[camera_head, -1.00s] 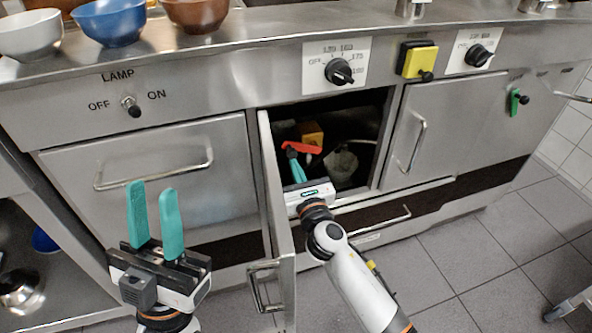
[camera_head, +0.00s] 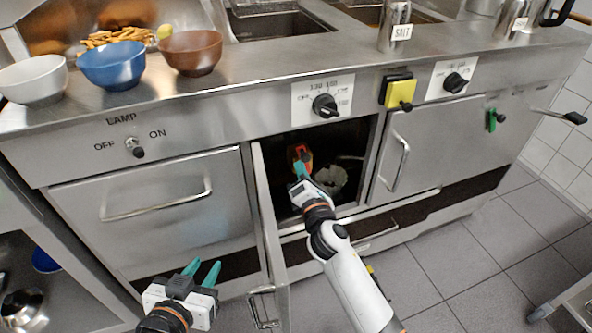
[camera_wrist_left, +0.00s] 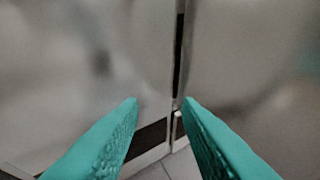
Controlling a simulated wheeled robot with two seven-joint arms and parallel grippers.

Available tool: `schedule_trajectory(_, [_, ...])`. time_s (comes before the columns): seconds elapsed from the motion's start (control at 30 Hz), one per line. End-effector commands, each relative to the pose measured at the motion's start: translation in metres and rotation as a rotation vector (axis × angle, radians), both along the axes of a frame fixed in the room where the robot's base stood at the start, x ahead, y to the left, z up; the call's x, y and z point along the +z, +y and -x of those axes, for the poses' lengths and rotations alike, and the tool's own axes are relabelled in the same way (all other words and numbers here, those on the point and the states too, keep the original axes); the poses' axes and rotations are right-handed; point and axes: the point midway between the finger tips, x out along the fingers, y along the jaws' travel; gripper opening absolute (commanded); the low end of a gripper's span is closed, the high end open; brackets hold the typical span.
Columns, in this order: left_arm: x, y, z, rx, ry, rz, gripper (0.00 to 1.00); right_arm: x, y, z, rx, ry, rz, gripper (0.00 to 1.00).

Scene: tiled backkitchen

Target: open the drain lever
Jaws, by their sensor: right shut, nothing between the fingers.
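The red lever (camera_head: 294,152) is inside the open cabinet below the counter. It is small and partly hidden, and its exact angle is hard to tell. My right gripper (camera_head: 299,168) reaches into the cabinet with its green fingers at the red lever. It is shut with nothing between the fingers, and whether it touches the lever is not clear. My left gripper (camera_head: 205,264) is open and empty, low in front of the cabinets. Its spread fingers also show in the left wrist view (camera_wrist_left: 161,102), facing blurred metal panels.
The open cabinet door (camera_head: 267,215) stands out just left of my right arm. A pale ribbed object (camera_head: 331,180) lies inside the cabinet. Bowls, including a blue bowl (camera_head: 111,66), stand on the counter.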

Motion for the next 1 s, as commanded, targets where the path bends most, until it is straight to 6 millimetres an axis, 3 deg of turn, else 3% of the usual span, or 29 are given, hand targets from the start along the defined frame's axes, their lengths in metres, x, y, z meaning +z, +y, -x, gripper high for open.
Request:
schedule_trajectory(0.2, [-0.029, 0.012, 0.026, 0.017, 0.24, -0.057, 0.31, 0.007, -0.008, -0.003, -0.001, 0.039, -0.122, 0.0])
schedule_trajectory(0.4, [-0.044, 0.019, 0.045, 0.026, 0.368, -0.085, 0.31, 0.007, -0.013, -0.004, -0.001, 0.061, -0.187, 0.0])
schedule_trajectory(1.0, [-0.051, 0.022, 0.053, 0.03, 0.424, -0.096, 0.31, 0.007, -0.015, -0.005, 0.0, 0.07, -0.213, 0.0])
